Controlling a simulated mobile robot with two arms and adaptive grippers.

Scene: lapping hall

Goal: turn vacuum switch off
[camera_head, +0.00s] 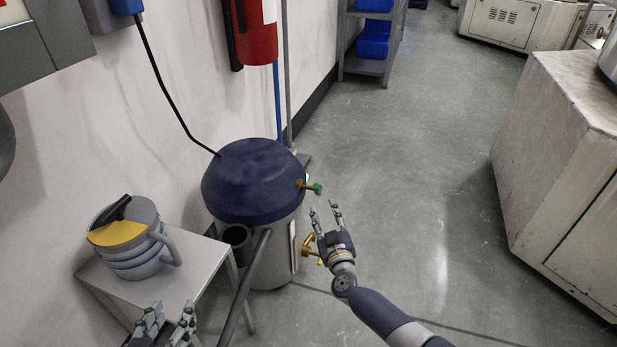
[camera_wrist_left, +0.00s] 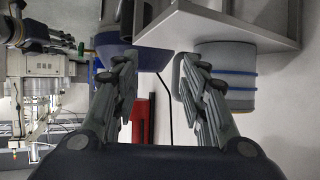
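A drum-shaped machine with a dark blue domed lid (camera_head: 255,178) and grey body stands by the wall; it looks like the vacuum. A small green-tipped brass fitting (camera_head: 314,188) sticks out of its right side, with a bright green spot just above it. I cannot tell which is the switch or its setting. My right gripper (camera_head: 326,208) is open and empty, just right of and below the green tip, apart from it. My left gripper (camera_head: 168,318) is open and empty in front of the small table; its spread fingers show in the left wrist view (camera_wrist_left: 158,65).
A small grey table (camera_head: 200,270) holds a grey jug (camera_head: 140,262) with a yellow and black top. A brass fitting (camera_head: 308,243) sits lower on the drum. A red extinguisher (camera_head: 254,30) hangs on the wall. A pale cabinet (camera_head: 555,150) stands right; floor between is clear.

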